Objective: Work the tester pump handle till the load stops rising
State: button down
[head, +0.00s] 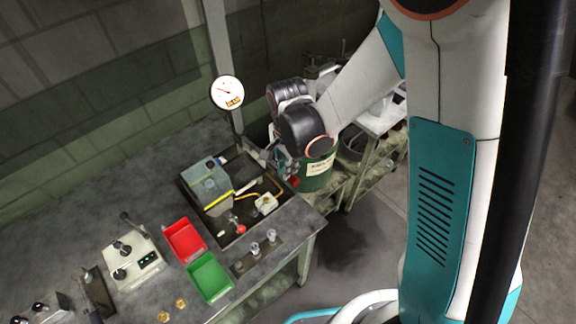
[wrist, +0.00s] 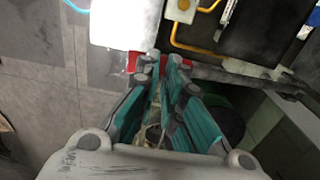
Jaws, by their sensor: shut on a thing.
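My gripper (head: 284,170) is at the right edge of the tester; in the wrist view its fingers (wrist: 160,65) are closed around a red grip (wrist: 134,62). The red grip also shows just below the gripper in the head view (head: 293,181). A dark bar (wrist: 235,77), seemingly the pump handle, runs right from the fingertips; the fingers hide part of it. The tester (head: 228,240) is a dark tray with a grey box, yellow-orange hose and white block (head: 265,203). The round white gauge (head: 228,92) has a red needle and orange readout, too small to read.
A red bin (head: 184,240) and a green bin (head: 209,277) stand left of the tester on the grey bench (head: 75,243). A control box (head: 133,260) with levers is further left. A dark green drum (head: 318,174) stands just beyond my gripper. Small clear-topped pieces (head: 255,248) line the front.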

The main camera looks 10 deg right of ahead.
jog(key=shift+w+a+f+b, duration=0.1)
jog(key=shift+f+b, duration=1.25)
jog(key=shift+f, duration=0.25)
jog(key=shift+w+a+f+b, duration=0.1)
jog(key=shift+f+b, duration=1.25)
jog(key=shift+f, duration=0.2)
jog(key=shift+r, duration=0.15)
